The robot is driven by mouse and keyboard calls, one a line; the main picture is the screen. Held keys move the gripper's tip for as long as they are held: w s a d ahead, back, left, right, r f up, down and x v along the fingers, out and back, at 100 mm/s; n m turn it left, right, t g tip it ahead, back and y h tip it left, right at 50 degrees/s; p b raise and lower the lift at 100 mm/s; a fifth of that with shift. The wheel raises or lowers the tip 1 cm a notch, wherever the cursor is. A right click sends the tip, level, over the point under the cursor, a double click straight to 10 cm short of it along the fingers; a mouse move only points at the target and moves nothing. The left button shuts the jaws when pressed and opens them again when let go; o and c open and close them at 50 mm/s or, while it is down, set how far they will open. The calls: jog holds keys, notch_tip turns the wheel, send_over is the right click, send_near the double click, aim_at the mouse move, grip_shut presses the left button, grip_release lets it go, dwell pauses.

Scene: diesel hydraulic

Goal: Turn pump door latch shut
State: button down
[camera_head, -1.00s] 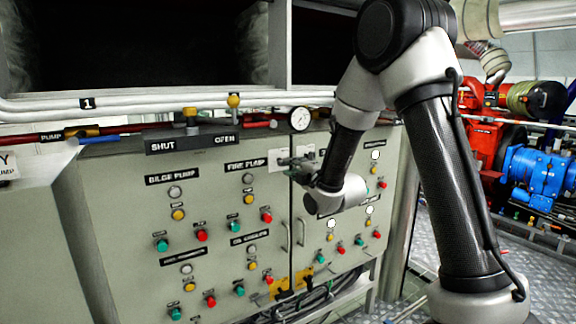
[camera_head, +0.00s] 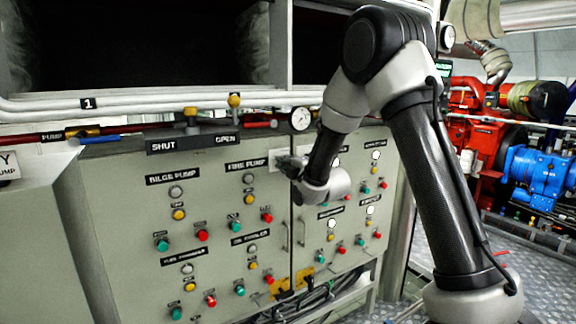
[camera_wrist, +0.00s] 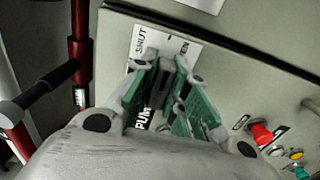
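The white latch plate (camera_wrist: 152,52) with SHUT lettering is on the grey-green panel in the wrist view. My gripper (camera_wrist: 172,72) is right in front of it, its green-sided fingers close together. A dark upright piece shows between the fingertips. I cannot tell whether it is the latch or the finger pads, so the latch's angle is unclear. In the head view, my gripper (camera_head: 286,163) is at the panel's upper part, right of the FIRE PUMP label, and covers most of the plate.
The panel (camera_head: 130,225) carries several coloured buttons and door handles (camera_head: 301,232). A gauge (camera_head: 300,118) and white pipes (camera_head: 150,103) run along its top. A red pipe with a dark handle (camera_wrist: 45,85) stands left in the wrist view.

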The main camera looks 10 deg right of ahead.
jog(key=c, duration=1.5)
grip_release()
jog(key=shift+c, duration=0.2)
jog(key=shift+w, duration=0.1)
jog(key=shift+w+a, duration=0.25)
jog(key=shift+w, duration=0.4)
jog(key=shift+w+a+r, duration=0.15)
jog(key=shift+w+r, duration=0.1)
jog(key=shift+w, duration=0.1)
jog(key=o, duration=0.6)
jog(key=shift+w+a+f, duration=0.15)
jog(key=shift+w+a, duration=0.05)
jog(key=shift+w, duration=0.45)
jog(key=shift+c, duration=0.2)
jog(key=shift+s, duration=0.1)
jog(key=shift+c, duration=0.3)
